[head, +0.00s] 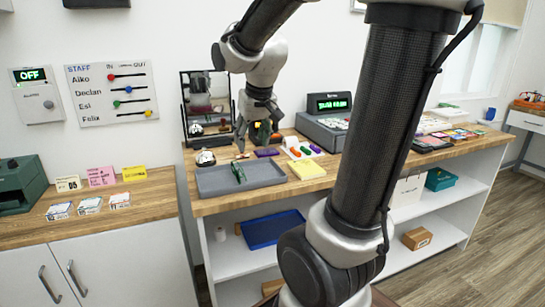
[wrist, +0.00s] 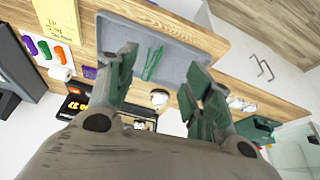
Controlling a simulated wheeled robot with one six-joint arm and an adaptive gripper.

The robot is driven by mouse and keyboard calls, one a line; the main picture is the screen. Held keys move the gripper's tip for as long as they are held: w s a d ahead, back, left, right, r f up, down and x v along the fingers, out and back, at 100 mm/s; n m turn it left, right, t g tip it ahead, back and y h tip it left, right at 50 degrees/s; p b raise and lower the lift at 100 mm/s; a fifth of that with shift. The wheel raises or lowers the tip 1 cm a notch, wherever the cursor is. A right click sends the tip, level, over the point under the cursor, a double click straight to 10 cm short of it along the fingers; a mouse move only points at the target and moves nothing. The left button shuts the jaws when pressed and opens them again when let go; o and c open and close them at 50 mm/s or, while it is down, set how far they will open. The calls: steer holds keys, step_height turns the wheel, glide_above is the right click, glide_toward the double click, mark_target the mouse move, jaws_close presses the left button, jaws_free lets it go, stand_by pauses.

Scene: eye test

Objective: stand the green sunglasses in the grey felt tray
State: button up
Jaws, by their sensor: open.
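The green sunglasses (head: 238,172) are inside the grey felt tray (head: 215,184), near its middle. In the wrist view the sunglasses (wrist: 152,64) show as thin green lines within the grey tray (wrist: 185,45); I cannot tell for certain whether they stand or lie. My gripper (head: 257,138) is above the wooden counter, behind the tray and apart from the sunglasses. In the wrist view my gripper (wrist: 161,88) has its two green-padded fingers wide apart, with nothing held between them.
A mirror (head: 207,98) and a silver rounded object (head: 205,157) stand left of my gripper. A purple item (head: 267,152), a yellow pad (head: 307,169) and a cash register (head: 322,128) are to the right. A blue tray (head: 272,230) lies on the shelf below.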

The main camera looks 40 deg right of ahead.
steer(key=s+a+n+y, duration=0.1)
steer(key=s+a+n, duration=0.1)
steer(key=s, duration=1.5)
steer(key=shift+a+r, duration=0.35)
steer(key=shift+a, duration=0.35)
steer(key=shift+w, duration=0.1)
